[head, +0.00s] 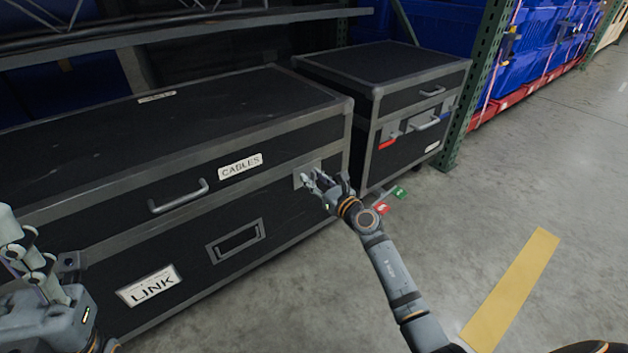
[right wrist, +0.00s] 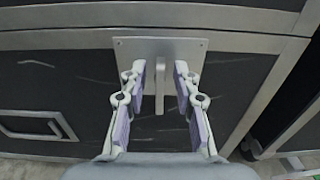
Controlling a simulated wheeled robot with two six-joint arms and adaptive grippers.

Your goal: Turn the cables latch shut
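The black case labelled CABLES (head: 240,166) stands at left in the head view. Its latch is a grey plate near the front right corner, also in the right wrist view (right wrist: 191,46), with a grey lever (right wrist: 159,88) hanging straight down. My right gripper (head: 318,180) is at the latch. In the right wrist view its two fingers (right wrist: 160,75) are spread, one on each side of the lever, with a gap visible on both sides. My left gripper (head: 28,240) is at the lower left, away from the latch and partly cut off by the picture edge.
The case has a grey handle (head: 178,197), a recessed handle (head: 236,241) and a LINK label (head: 148,286). A second black case (head: 400,75) stands to the right, with red (head: 382,209) and green (head: 400,192) tags below it. The floor at right is clear.

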